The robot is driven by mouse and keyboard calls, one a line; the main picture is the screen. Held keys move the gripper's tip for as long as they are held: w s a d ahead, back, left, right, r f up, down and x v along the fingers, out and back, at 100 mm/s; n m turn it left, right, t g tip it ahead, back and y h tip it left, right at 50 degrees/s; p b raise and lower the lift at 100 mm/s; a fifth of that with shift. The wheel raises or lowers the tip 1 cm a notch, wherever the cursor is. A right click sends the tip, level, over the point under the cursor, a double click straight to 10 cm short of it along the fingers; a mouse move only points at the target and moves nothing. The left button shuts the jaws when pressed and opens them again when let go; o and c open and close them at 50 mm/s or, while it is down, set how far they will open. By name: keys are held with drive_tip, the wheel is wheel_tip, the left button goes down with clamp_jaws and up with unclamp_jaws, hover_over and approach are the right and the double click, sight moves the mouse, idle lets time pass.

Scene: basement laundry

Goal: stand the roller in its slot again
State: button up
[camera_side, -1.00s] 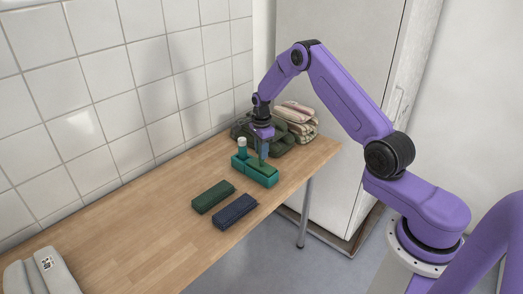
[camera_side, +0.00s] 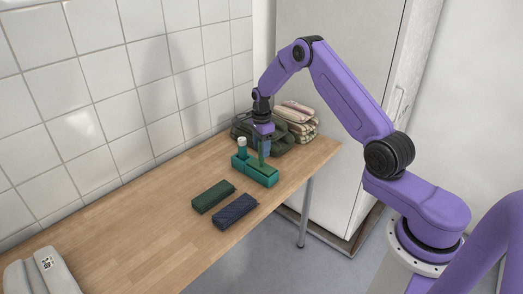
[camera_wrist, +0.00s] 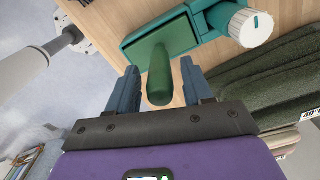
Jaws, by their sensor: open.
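A teal holder (camera_side: 263,180) stands near the right end of the wooden table; it also shows in the wrist view (camera_wrist: 132,45). A green piece with an upright handle, which I take to be the roller (camera_wrist: 160,78), sits in its rectangular slot; it also shows in the side view (camera_side: 261,157). Its handle points up toward my wrist. My gripper (camera_wrist: 160,90) is open, one finger on either side of the handle's top, with gaps visible on both sides. In the side view my gripper (camera_side: 264,146) is above the holder. How deep the roller sits is hard to tell.
A white-topped piece (camera_side: 241,143) stands at the holder's left end. A green block (camera_side: 213,196) and a dark blue block (camera_side: 234,211) lie in front. Folded dark green cloth (camera_side: 290,143) and striped towels (camera_side: 297,119) are close behind. The table's left is mostly clear.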

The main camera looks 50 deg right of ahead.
wheel_tip(320, 180, up, 10)
drive_tip(key=shift+r, duration=0.15)
drive_tip(key=shift+a+r, duration=0.15)
drive_tip(key=shift+a, duration=0.05)
drive_tip(key=s+a+r+n, duration=0.4)
drive_tip(key=s+a+n, duration=0.35)
drive_tip(key=a, duration=0.25)
drive_tip(key=s+a+r+n, duration=0.4)
drive_tip(key=s+a+n, duration=0.2)
drive_tip(key=a+n, duration=0.25)
drive_tip(key=s+n, duration=1.8)
drive_tip(key=s, duration=0.9)
drive_tip(key=shift+s+r, duration=0.2)
drive_tip(key=shift+r, duration=0.1)
